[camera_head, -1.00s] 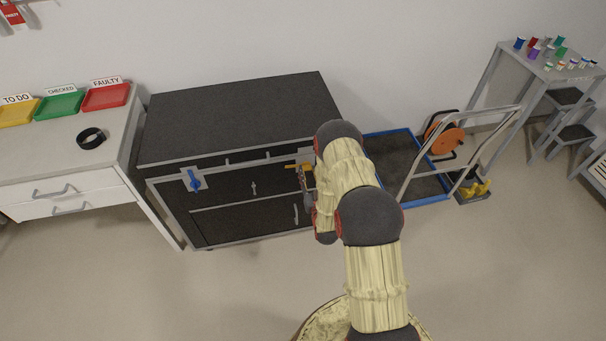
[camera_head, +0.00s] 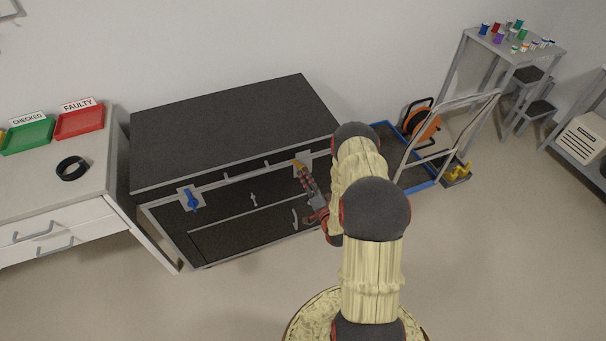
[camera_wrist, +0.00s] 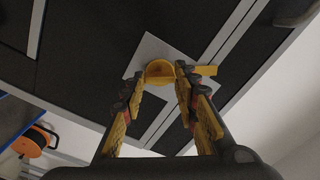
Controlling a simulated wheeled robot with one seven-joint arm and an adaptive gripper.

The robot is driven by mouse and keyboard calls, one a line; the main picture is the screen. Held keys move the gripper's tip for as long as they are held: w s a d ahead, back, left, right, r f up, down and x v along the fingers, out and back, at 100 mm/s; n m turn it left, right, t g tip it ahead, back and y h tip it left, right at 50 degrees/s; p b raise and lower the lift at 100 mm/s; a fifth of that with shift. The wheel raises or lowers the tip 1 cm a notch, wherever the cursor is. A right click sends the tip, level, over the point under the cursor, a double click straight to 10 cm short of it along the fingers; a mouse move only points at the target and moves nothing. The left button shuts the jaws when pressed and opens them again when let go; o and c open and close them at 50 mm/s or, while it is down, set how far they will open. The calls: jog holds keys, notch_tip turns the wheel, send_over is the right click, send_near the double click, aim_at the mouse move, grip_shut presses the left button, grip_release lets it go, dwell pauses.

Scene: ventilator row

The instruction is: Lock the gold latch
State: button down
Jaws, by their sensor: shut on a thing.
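The gold latch (camera_head: 296,162) sits on a light plate at the upper right front of the dark cabinet. It also shows in the wrist view (camera_wrist: 160,70), with a rounded gold part between my fingertips and a short gold bar jutting right over the plate's edge. My gripper (camera_head: 301,171) reaches it from the lower right. In the wrist view my gripper (camera_wrist: 159,80) has one finger on each side of the rounded part and is shut on it. My fingers hide part of the latch in the head view.
A blue latch (camera_head: 192,200) hangs on the cabinet's (camera_head: 235,125) left front. A drawer unit (camera_head: 60,190) with trays and a black ring stands left. A blue-edged trolley (camera_head: 418,186) and an orange reel (camera_head: 425,124) stand right. The floor in front is clear.

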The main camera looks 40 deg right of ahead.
jog(key=m, duration=0.6)
jog(key=shift+m, duration=0.3)
jog(key=shift+d, duration=0.1)
dwell(0.3)
jog(key=c, duration=1.5)
grip_release()
jog(key=shift+o, duration=0.6)
jog(key=v, duration=1.2)
